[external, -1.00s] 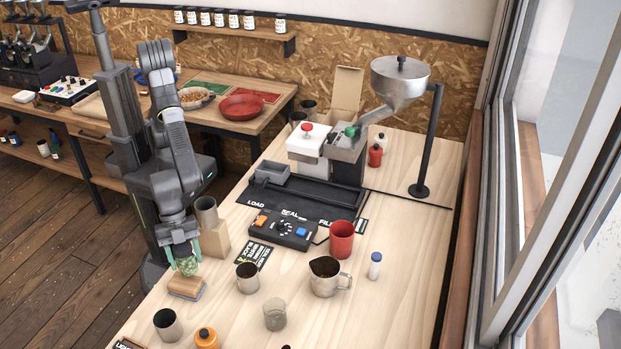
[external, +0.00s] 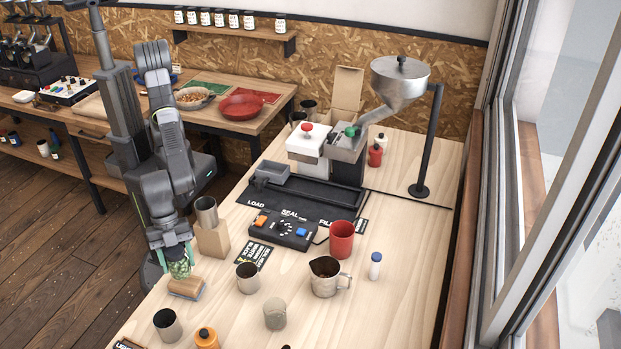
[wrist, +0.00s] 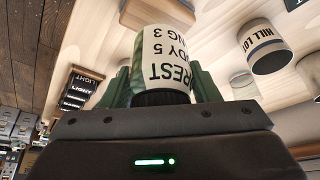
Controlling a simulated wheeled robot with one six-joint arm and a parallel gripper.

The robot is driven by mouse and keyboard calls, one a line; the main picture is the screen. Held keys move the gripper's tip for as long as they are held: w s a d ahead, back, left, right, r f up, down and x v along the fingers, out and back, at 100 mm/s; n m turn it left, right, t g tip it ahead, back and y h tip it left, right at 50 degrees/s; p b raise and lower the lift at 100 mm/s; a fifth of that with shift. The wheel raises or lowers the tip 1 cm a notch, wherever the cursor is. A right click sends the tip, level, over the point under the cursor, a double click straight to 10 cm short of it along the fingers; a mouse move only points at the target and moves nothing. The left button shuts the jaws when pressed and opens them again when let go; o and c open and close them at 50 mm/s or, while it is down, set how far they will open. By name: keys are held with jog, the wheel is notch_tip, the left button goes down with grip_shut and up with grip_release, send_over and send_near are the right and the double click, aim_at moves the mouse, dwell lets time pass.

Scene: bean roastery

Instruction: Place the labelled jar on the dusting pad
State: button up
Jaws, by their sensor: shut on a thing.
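My gripper (external: 176,250) is shut on a green-patterned jar (external: 180,269) near the left edge of the light wooden worktop. In the wrist view the jar (wrist: 166,62) sits between the green fingers, and its white label shows upside-down black lettering. A block with a wooden top and a blue-grey edge (external: 186,288) lies just below the jar in the picture. I cannot tell whether jar and block touch. I cannot tell for sure which thing is the dusting pad.
A metal cup (external: 206,212) is by a cardboard-coloured block (external: 213,240) behind my gripper. Metal cups (external: 248,278) (external: 167,325), a glass (external: 275,314), a pitcher (external: 325,278) and an orange-capped container (external: 207,339) stand nearby. A control box (external: 283,230) is further back.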

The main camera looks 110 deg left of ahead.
aim_at(180, 268)
jog(key=shift+f, duration=1.85)
jog(key=shift+f, duration=0.25)
jog(key=o, duration=1.2)
jog(key=shift+r, duration=0.1)
jog(key=shift+r+p, duration=0.2)
jog(key=shift+p, duration=0.15)
jog(key=b+v, duration=0.1)
jog(key=v, duration=1.1)
jog(key=shift+b, duration=0.35)
